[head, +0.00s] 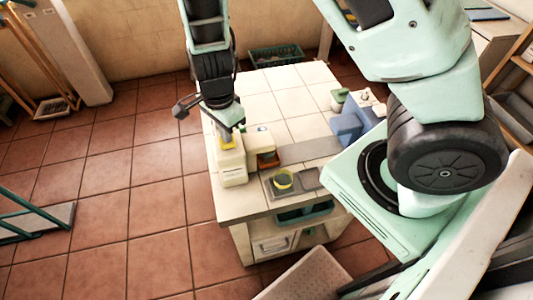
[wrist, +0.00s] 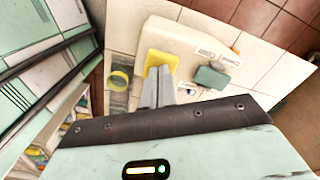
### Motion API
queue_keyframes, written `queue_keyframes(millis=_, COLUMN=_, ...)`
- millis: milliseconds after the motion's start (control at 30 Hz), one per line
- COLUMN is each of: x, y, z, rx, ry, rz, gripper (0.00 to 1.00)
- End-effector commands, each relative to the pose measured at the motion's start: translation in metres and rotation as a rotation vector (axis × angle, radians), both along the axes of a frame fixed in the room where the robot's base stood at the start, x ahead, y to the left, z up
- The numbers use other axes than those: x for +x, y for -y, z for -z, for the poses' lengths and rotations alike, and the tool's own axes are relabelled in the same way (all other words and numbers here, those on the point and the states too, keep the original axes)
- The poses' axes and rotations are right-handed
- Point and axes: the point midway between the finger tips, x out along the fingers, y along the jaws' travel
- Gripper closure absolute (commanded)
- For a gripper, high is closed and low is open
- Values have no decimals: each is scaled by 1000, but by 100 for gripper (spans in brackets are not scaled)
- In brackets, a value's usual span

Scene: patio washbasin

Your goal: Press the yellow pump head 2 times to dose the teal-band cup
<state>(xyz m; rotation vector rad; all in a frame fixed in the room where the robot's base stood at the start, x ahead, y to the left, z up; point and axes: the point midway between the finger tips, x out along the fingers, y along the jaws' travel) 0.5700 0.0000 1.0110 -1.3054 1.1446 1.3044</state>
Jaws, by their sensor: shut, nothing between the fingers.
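The yellow pump head (head: 227,141) sits on top of a cream dispenser (head: 232,168) at the counter's left side; it also shows in the wrist view (wrist: 160,59). My gripper (head: 222,119) is shut and empty, pointing down above the pump head. In the wrist view its fingertips (wrist: 157,72) overlap the pump head's near edge; I cannot tell whether they touch.
A white container with an orange-brown front (head: 267,158) stands beside the dispenser. A teal block (wrist: 212,77) shows right of the fingers. A green-topped container (head: 339,98) and a blue object (head: 347,127) stand farther right. The counter's tiled back (head: 290,102) is clear.

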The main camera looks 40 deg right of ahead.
Motion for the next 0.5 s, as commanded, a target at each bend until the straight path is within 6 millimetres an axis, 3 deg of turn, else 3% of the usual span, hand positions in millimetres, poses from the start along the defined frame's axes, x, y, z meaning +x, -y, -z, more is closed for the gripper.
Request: queue_keyframes(millis=500, x=0, y=-1, z=11, rx=1, ry=-1, rz=-1, gripper=100)
